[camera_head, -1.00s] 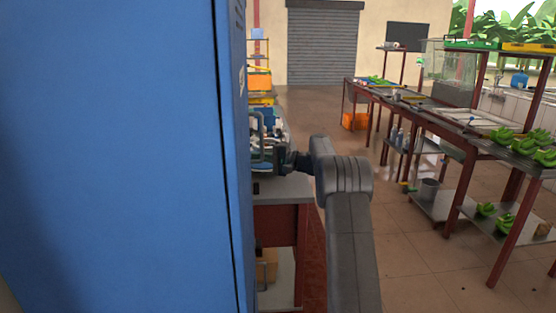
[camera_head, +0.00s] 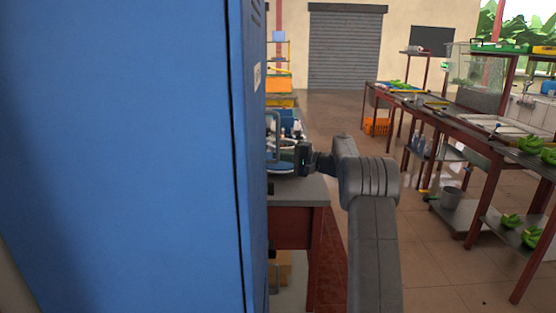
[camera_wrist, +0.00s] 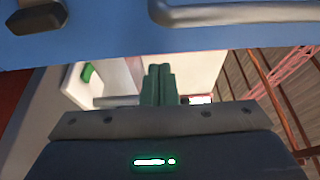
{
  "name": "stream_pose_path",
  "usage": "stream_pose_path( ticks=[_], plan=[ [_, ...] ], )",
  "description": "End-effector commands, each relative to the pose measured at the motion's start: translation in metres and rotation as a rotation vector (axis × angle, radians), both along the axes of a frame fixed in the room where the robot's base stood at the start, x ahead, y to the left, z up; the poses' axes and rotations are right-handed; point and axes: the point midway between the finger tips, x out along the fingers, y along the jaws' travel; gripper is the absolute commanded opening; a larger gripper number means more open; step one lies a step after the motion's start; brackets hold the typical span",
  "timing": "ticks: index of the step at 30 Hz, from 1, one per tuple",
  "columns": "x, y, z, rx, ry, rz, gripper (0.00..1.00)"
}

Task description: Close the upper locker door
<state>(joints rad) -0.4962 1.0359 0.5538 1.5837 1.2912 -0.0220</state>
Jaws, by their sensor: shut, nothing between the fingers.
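The blue locker (camera_head: 120,150) fills the left of the head view, seen mostly from its side. Its upper door (camera_head: 254,130) shows as a narrow, strongly slanted face with vent slots, a pale label and a grey handle (camera_head: 277,125). A thin dark line runs between side and door; the door looks nearly flush, but I cannot tell if it is fully shut. My gripper (camera_wrist: 158,85) is shut and empty. In the head view it is beside the door, right of the handle. In the wrist view the blue panel with handle (camera_wrist: 235,13) crosses the top, apparently apart from the fingertips.
A grey-topped table (camera_head: 300,190) with bottles and containers stands behind the locker's front edge, close to my gripper. Long red-framed tables (camera_head: 455,120) with green bananas line the right. A bucket (camera_head: 452,198) stands on a lower shelf. The tiled floor between is open.

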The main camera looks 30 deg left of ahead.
Motion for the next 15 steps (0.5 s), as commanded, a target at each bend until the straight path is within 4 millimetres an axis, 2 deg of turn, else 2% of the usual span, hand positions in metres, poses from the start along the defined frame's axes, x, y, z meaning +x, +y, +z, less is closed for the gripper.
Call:
stream_pose_path(
  ticks=[3, 9, 15],
  plan=[
    [0.017, -0.027, -0.004, -0.002, 0.000, -0.009, 0.00],
    [0.042, -0.064, -0.003, -0.004, -0.001, -0.009, 0.00],
    [0.057, -0.085, -0.003, -0.004, 0.001, -0.006, 0.00]
  ],
)
